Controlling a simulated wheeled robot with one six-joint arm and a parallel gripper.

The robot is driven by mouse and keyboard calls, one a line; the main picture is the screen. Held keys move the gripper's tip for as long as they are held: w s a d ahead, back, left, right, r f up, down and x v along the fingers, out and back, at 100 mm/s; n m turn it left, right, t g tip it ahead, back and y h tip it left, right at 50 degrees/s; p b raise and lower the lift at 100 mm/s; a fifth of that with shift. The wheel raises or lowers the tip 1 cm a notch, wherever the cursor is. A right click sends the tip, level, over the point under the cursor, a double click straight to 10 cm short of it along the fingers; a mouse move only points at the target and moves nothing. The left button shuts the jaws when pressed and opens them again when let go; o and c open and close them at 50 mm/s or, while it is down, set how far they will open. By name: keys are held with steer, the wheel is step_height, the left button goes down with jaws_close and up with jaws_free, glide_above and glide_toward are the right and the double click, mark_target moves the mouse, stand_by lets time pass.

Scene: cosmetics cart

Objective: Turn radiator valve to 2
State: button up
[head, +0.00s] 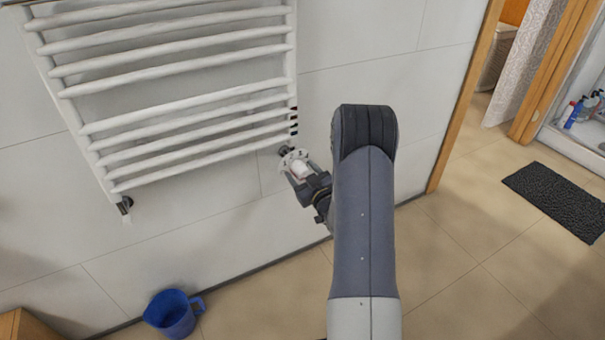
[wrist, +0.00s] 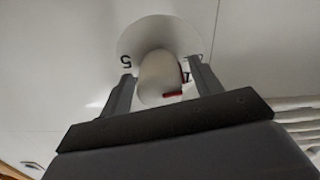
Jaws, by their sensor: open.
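The radiator valve (head: 297,164) is a white knob with a round numbered dial, at the lower right corner of the white towel radiator (head: 180,113). In the wrist view the valve knob (wrist: 158,75) shows a red mark on its right side, and the dial behind it (wrist: 135,38) carries a 5 at the left and a partly hidden numeral at the right. My gripper (head: 303,178) is open, with its fingers (wrist: 160,88) on either side of the knob. I cannot tell whether the fingers touch it. The rest of the dial's numbers are hidden or unreadable.
A blue mug-shaped bucket (head: 172,312) stands on the floor by the wall at the lower left. A wooden door frame (head: 462,100) is at the right, with a dark mat (head: 556,201) beyond it. The tiled floor between is clear.

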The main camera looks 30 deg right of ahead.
steer(key=shift+c, duration=0.4)
steer(key=c, duration=0.9)
steer(key=shift+m, duration=0.3)
steer(key=m+b, duration=0.1)
steer(key=m, duration=0.1)
steer(key=shift+f+m, duration=0.1)
steer(key=shift+m, duration=0.3)
steer(key=m+b, duration=0.1)
steer(key=m, duration=0.7)
steer(key=shift+m, duration=2.1)
